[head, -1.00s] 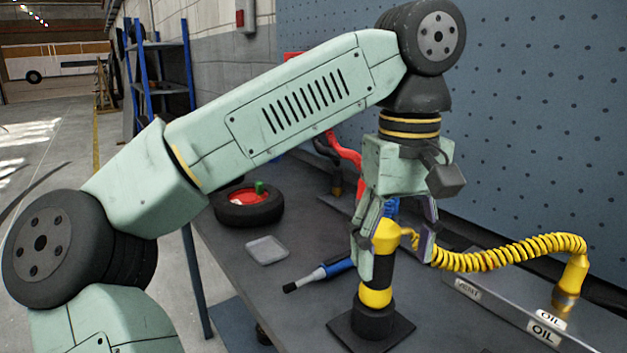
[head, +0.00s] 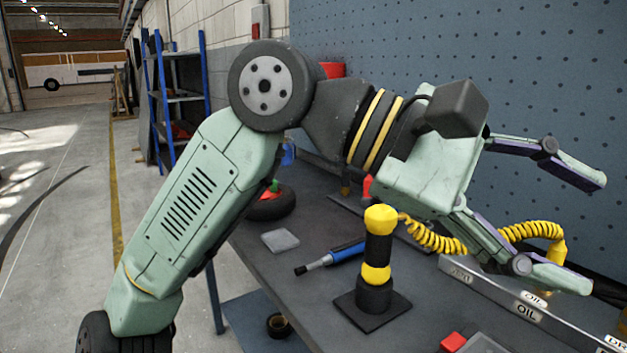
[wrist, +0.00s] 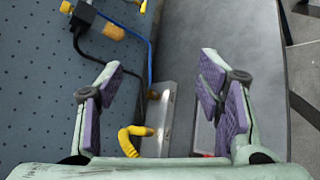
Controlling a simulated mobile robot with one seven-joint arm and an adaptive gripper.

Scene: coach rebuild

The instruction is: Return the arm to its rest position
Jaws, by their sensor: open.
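My gripper (head: 598,232) is open and empty, raised above the bench and pointing right along the pegboard. In the wrist view its two purple-padded fingers (wrist: 165,88) stand wide apart with nothing between them. A yellow-and-black handle (head: 379,245) stands upright on a dark square base on the bench, below and left of the gripper and apart from it. A coiled yellow hose (head: 435,238) runs from beside the handle to the right, partly hidden behind the lower finger.
A blue tool (head: 335,257), a grey tray (head: 280,241) and a round part (head: 272,205) lie farther left. The blue pegboard (head: 560,70) rises behind. Open floor (head: 60,250) is at left.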

